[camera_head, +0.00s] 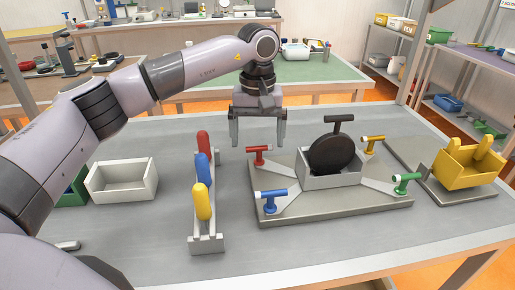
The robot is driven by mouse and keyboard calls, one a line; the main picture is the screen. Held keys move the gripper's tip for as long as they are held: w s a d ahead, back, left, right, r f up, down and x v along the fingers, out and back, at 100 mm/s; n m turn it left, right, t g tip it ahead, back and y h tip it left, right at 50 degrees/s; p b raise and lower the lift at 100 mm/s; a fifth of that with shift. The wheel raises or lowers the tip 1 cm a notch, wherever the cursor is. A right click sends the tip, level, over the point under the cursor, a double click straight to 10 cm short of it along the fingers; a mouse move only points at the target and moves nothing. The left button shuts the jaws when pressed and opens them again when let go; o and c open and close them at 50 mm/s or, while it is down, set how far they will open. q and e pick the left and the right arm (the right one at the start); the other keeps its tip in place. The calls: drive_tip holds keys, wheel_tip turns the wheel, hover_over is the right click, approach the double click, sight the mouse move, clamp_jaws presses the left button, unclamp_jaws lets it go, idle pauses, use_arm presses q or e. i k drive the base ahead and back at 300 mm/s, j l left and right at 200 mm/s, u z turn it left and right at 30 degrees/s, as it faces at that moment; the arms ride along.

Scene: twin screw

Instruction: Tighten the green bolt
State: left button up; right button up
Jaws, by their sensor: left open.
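The green bolt (404,183) stands at the right front corner of a grey fixture plate (335,207). Its green head points sideways at the top of a pale post. A dark disc with a handle (331,155) sits in the grey block at the plate's middle. My left gripper (257,142) is open and empty, fingers pointing down, above the table behind the red bolt (258,154). It is well to the left of the green bolt. My right gripper is not in view.
A blue bolt (269,198) and a yellow bolt (373,144) share the plate. A rack (206,244) holds red, blue and yellow handles. A white box (123,181) is at left, a yellow holder (467,166) at right. The table's front is mostly clear.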

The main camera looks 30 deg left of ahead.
sight(401, 189)
drive_tip(key=k+l, duration=0.65)
drive_tip(key=k, duration=0.25)
